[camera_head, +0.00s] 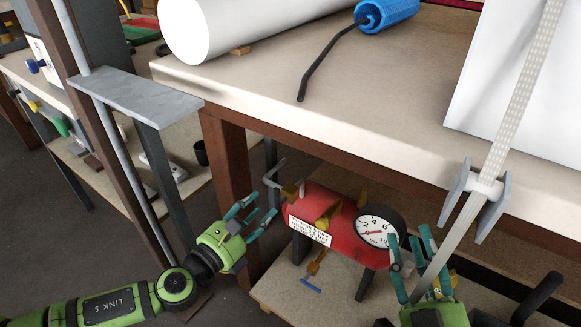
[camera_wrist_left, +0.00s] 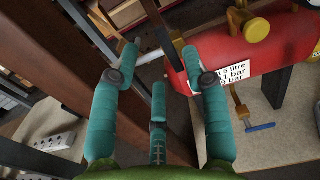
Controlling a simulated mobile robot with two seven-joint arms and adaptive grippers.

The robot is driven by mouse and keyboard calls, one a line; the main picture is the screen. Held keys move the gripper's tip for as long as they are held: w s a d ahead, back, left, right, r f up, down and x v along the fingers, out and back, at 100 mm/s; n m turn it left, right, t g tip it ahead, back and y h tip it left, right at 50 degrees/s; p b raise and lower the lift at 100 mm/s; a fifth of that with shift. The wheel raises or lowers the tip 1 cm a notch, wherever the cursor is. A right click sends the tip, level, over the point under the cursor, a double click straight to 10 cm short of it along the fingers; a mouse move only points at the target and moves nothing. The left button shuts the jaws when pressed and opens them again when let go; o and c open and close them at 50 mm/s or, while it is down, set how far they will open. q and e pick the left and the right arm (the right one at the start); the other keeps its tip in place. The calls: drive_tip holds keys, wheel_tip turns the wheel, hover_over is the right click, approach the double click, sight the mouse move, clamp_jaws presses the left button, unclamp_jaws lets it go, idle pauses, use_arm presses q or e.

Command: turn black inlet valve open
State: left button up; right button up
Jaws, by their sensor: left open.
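A red air tank (camera_head: 318,222) with a white label and a round dial gauge (camera_head: 381,228) stands under the workbench. A grey bent piece (camera_head: 272,172) and brass fittings (camera_head: 290,188) are at its left end. I cannot make out for sure which part is the black inlet valve. My left gripper (camera_head: 254,208) is open and empty, just left of the tank end. In the left wrist view its fingers (camera_wrist_left: 163,62) are spread before a light rod, with the red tank (camera_wrist_left: 232,62) beside the right finger. My right gripper (camera_head: 414,250) is right of the gauge, partly behind a pale strip.
A brown bench leg (camera_head: 228,175) stands close behind my left gripper. A pale perforated strip (camera_head: 522,95) slants down through a grey bracket. A blue-handled tap (camera_wrist_left: 262,127) is below the tank.

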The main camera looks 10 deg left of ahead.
sight(275, 194)
use_arm(q)
drive_tip(key=x, duration=0.6)
drive_tip(key=shift+d, duration=0.1)
drive_tip(key=shift+w+d, duration=0.1)
drive_tip(key=shift+w, duration=0.25)
use_arm(e)
drive_tip(key=shift+s+a+r+t+y, duration=0.1)
drive_tip(key=shift+s+r+t+y, duration=0.4)
drive_tip(key=shift+r, duration=0.3)
use_arm(q)
drive_tip(key=shift+c, duration=0.4)
clamp_jaws()
